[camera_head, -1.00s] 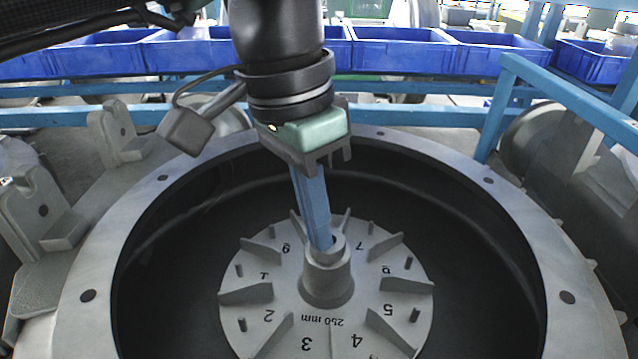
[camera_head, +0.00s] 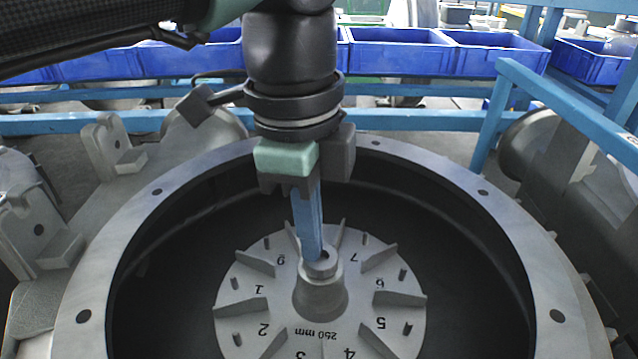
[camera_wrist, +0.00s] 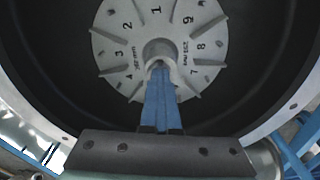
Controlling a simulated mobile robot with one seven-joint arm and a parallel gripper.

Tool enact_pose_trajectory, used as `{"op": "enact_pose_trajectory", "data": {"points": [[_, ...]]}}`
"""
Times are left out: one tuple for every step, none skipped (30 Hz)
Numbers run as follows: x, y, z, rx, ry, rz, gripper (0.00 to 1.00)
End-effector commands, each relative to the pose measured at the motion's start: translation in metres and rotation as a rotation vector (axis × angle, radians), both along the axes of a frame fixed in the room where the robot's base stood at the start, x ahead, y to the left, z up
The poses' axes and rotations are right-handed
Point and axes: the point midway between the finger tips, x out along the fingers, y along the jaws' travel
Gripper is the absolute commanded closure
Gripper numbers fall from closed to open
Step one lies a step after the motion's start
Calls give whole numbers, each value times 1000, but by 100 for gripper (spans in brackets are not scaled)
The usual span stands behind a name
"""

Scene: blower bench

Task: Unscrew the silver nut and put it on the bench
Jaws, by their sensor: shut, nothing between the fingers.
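The grey bladed wheel (camera_head: 240,290) with numbers and a "250 mm" mark lies in the round housing. Its upright hub (camera_head: 320,300) has a silver-grey ring-shaped top (camera_head: 330,266), which may be the silver nut; I cannot tell it apart clearly from the hub. My gripper (camera_head: 314,255) points down with its blue fingers shut and nothing between them. The fingertips are at the hub's top and cover part of it; whether they touch is unclear. In the wrist view my gripper (camera_wrist: 159,68) reaches the hub (camera_wrist: 156,48), hiding part of its top.
The wide metal housing rim (camera_head: 95,265), with bolt holes, surrounds the wheel and a dark deep cavity. A blue frame (camera_head: 570,100) stands at right. Blue bins (camera_head: 400,52) line the back. Grey brackets (camera_head: 110,145) stand at left.

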Motion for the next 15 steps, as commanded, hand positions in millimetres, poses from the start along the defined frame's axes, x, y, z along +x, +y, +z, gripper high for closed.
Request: {"op": "enact_pose_trajectory", "data": {"points": [[-3, -8, 1, 62, -11, -100, 90], [-3, -8, 2, 62, -12, -142, 90], [-3, -8, 2, 63, -14, -197, 90], [-3, -8, 2, 63, -16, -240, 90], [-3, -8, 2, 63, -17, -281, 90], [-4, -8, 2, 63, -18, -338, 90], [-4, -8, 3, 63, -20, -380, 90], [-4, -8, 3, 64, -21, -421, 90], [-3, -8, 3, 65, -23, -477, 90], [-3, -8, 3, 66, -25, -519, 90], [-3, -8, 3, 65, -26, -561, 90], [-3, -8, 4, 65, -27, -616, 90], [-3, -8, 4, 65, -29, -658, 90], [-3, -8, 4, 65, -30, -700, 90], [-3, -7, 4, 65, -32, -754, 90]]}}
